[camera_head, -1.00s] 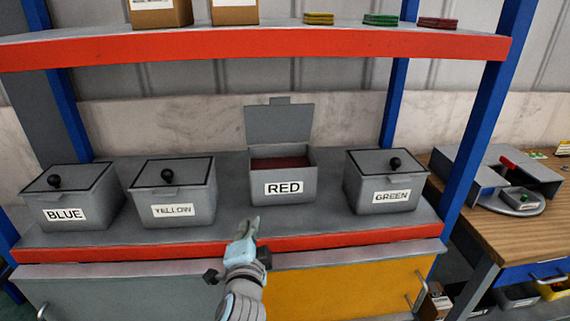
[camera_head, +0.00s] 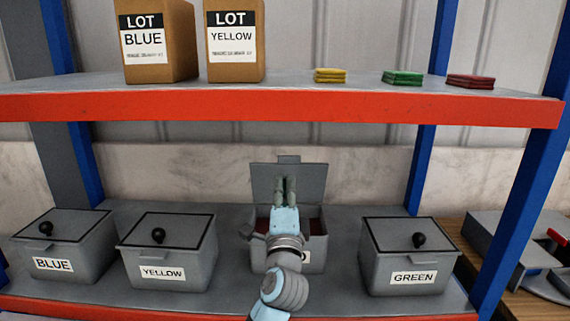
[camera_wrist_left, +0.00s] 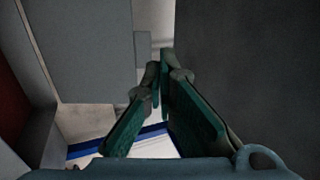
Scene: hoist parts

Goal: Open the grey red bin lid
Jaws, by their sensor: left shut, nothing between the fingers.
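The grey RED bin (camera_head: 316,250) stands on the lower shelf, between the YELLOW and GREEN bins. Its lid (camera_head: 312,183) is raised upright at the back of the bin. My left gripper (camera_head: 286,182) is shut and empty, in front of the raised lid in the head view. My forearm covers most of the bin's front and its label. In the left wrist view the shut fingers (camera_wrist_left: 160,80) show beside a grey panel with a tab, which looks like the lid (camera_wrist_left: 85,50); contact cannot be told. My right gripper is in neither view.
The closed YELLOW bin (camera_head: 170,250) and BLUE bin (camera_head: 65,245) stand to the left, the closed GREEN bin (camera_head: 408,257) to the right. The red-edged upper shelf (camera_head: 280,107) runs above, carrying cardboard boxes (camera_head: 235,65) and small coloured stacks (camera_head: 403,77).

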